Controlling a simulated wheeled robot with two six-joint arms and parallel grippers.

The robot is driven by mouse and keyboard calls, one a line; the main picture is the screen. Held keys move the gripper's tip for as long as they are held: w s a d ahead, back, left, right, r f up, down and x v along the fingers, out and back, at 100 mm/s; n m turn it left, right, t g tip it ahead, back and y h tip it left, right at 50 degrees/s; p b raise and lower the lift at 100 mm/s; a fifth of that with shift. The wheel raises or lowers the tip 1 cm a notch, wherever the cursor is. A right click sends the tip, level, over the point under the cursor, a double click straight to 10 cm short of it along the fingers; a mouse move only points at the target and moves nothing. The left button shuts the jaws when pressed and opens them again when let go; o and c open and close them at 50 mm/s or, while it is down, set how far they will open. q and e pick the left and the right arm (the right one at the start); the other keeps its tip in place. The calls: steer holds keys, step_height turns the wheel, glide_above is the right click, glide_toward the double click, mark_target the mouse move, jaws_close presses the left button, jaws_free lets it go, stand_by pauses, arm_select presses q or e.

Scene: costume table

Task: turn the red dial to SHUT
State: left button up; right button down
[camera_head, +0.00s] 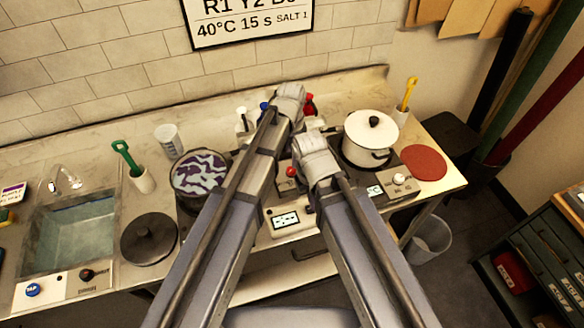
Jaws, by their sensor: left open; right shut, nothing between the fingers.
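A small red and dark knob (88,274) sits on the white panel (62,292) in front of the sink at the left. It is the likeliest red dial, but its marks are too small to read. A blue knob (33,290) is beside it on the same panel. My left gripper (290,92) is at the back of the counter, near small bottles, far right of this panel. My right gripper (318,146) is lower, between the two cooking spots. The left is open and the right is shut and empty; their own wrists partly hide the fingertips.
A sink (75,240) with a tap is at the left. A dark lid (149,238), a pan of purple and white stuff (199,172) and a white pot (370,138) stand on the counter. A round red knob (291,172) is beside my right gripper.

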mark_target(291, 171)
arm_select(q)
step_height(291, 171, down, 7)
steer(key=b, duration=0.6)
steer(key=shift+r, duration=0.1)
arm_select(e)
step_height(291, 171, down, 7)
steer(key=shift+r, duration=0.1)
steer(key=shift+r, duration=0.1)
arm_select(q)
jaws_close()
